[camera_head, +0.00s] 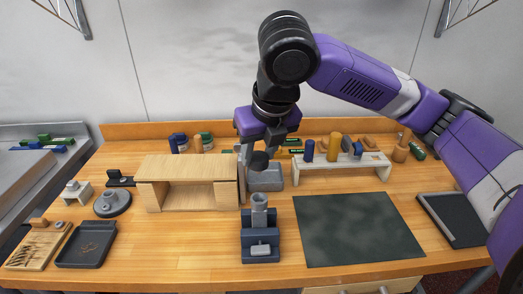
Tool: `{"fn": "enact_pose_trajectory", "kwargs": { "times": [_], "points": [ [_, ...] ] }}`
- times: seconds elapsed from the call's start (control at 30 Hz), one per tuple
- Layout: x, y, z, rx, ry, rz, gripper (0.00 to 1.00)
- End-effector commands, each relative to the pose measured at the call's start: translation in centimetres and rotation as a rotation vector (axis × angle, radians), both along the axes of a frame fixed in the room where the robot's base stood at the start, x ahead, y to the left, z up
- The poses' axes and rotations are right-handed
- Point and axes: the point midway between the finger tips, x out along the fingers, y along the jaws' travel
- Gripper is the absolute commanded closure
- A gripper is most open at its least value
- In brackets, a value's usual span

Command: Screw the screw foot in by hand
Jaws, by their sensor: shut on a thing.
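My gripper (265,147) points down over the middle of the workbench. It is shut on a dark, round-ended piece (260,161), which looks like the screw foot; the fingers hide its upper part. Below it stands a dark blue holder (261,249) with a grey upright cylinder (259,211) in it. The held piece is above the cylinder and looks apart from it. I cannot see any thread or hole from here.
A wooden box shelf (185,166) stands left of the holder, and a grey bin (266,181) behind it. A dark mat (357,230) lies bare on the right. A white rack (341,171) with several cylinders stands behind it. A black tray (88,245) lies front left.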

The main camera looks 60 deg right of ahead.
Motion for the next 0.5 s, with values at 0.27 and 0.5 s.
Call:
{"fn": "enact_pose_trajectory", "kwargs": {
  "times": [0.27,0.5],
  "points": [
    [0.0,0.0,0.0,0.001,0.000,-0.002,1.00],
    [0.0,0.0,-1.1,0.001,0.000,-0.002,1.00]
  ]
}}
